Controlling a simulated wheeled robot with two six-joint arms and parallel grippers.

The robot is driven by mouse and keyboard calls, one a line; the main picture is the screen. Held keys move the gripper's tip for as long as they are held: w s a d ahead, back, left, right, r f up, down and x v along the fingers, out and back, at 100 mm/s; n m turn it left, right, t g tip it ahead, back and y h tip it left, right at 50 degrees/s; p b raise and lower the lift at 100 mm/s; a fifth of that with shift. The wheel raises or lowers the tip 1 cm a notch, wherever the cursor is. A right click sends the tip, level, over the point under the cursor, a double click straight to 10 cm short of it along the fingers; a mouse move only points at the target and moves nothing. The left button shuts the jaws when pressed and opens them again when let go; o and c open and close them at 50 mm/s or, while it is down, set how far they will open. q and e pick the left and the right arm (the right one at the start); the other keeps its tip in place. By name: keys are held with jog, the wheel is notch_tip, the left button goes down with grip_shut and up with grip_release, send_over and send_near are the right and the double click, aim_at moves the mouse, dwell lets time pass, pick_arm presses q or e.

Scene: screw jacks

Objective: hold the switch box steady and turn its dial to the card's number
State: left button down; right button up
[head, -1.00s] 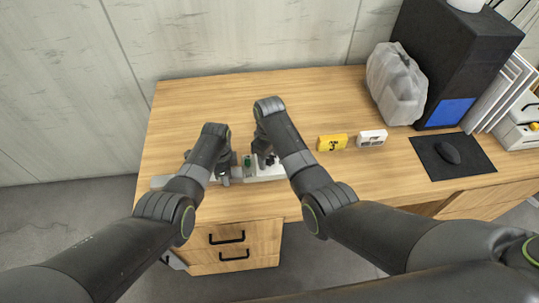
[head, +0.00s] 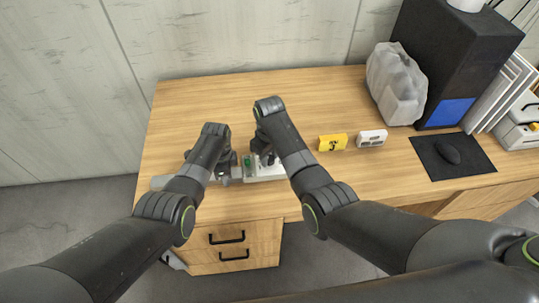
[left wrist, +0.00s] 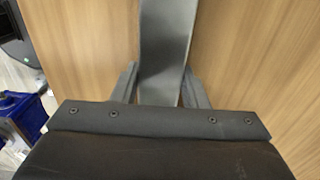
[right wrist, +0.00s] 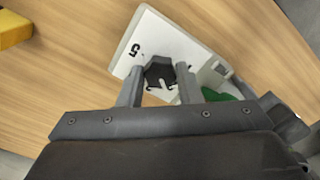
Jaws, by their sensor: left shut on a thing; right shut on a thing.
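The switch box (head: 264,174) lies near the table's front edge, pale with a green part (head: 249,161). In the right wrist view its white face (right wrist: 150,38) shows a printed 5, with the green part (right wrist: 218,97) at the right. My right gripper (head: 266,158) is shut on the black dial (right wrist: 158,72), which has a white pointer mark. My left gripper (head: 224,172) is shut on a flat grey bar (left wrist: 165,50), which appears to be the box's handle. The yellow card (head: 332,142) stands to the right; its dark number looks like a 3, small and hard to read.
A small white block (head: 372,138) with dark marks sits right of the card. A black mat with a mouse (head: 448,151), a translucent container (head: 396,84) and a black computer case (head: 455,55) are farther right. The table behind the box is clear.

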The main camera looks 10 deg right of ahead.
aim_at(269, 158)
jog(key=m, duration=0.4)
jog(key=shift+m, duration=2.1)
jog(key=o, duration=1)
jog(key=shift+c, duration=0.2)
jog(key=shift+r, duration=0.1)
notch_tip(269, 158, up, 12)
